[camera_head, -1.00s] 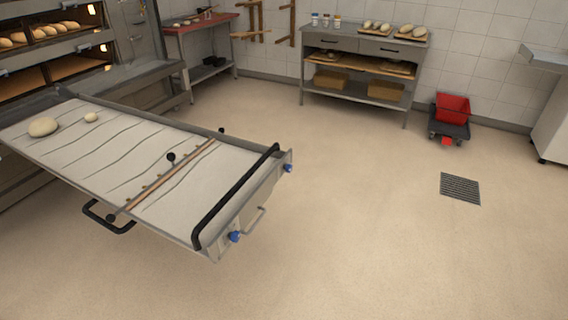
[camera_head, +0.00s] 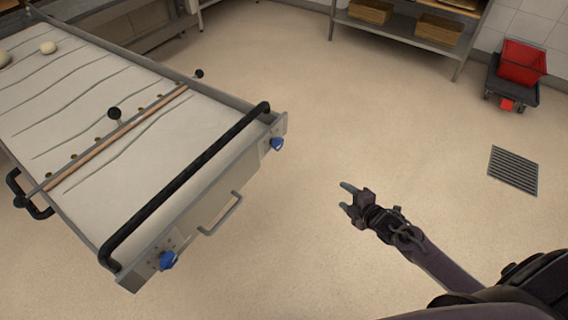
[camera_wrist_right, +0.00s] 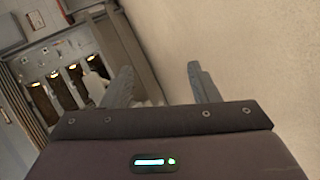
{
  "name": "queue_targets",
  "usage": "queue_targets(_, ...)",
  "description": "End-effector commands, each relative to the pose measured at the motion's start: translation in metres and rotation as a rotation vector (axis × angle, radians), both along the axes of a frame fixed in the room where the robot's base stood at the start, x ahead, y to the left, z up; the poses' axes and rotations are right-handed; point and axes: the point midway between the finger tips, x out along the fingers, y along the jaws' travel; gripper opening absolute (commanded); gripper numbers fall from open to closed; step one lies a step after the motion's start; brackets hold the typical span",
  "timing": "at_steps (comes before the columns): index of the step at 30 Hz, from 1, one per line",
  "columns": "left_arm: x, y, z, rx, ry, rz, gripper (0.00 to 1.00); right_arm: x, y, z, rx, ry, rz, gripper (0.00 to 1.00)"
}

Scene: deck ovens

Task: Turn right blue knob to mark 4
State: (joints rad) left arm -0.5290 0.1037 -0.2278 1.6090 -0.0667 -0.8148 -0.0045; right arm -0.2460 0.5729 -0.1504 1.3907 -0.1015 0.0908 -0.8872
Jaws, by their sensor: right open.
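Two blue knobs sit on the end face of the loader table (camera_head: 190,205) in the head view. The right blue knob (camera_head: 277,144) is at the far right corner of that face. The other blue knob (camera_head: 168,260) is at the near left corner, beside small marks on its plate. The marks around the right knob are too small to read. My right gripper (camera_head: 346,197) is open and empty, to the right of and below the right knob, well apart from it. Its two fingers (camera_wrist_right: 160,85) stand apart in the right wrist view with nothing between them. My left gripper is not in view.
A black bar (camera_head: 190,178) runs along the table end, and a grey handle (camera_head: 222,215) juts out between the knobs. Pale dough (camera_head: 48,47) lies on the table. A red bin (camera_head: 522,62) on a dark cart stands at the right. The floor between gripper and table is clear.

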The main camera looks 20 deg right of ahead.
Motion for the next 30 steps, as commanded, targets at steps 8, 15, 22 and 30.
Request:
queue_targets(8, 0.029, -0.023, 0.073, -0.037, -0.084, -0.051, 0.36, 0.045, 0.08, 0.137, -0.471, -0.559, 0.501, 0.55)
queue_targets(15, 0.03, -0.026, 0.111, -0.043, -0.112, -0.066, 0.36, 0.035, 0.119, 0.182, -0.621, -0.751, 0.64, 0.55)
queue_targets(22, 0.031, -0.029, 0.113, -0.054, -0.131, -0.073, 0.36, 0.053, 0.134, 0.187, -0.625, -0.763, 0.642, 0.55)
queue_targets(30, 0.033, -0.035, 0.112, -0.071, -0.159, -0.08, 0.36, 0.083, 0.157, 0.186, -0.623, -0.76, 0.641, 0.55)
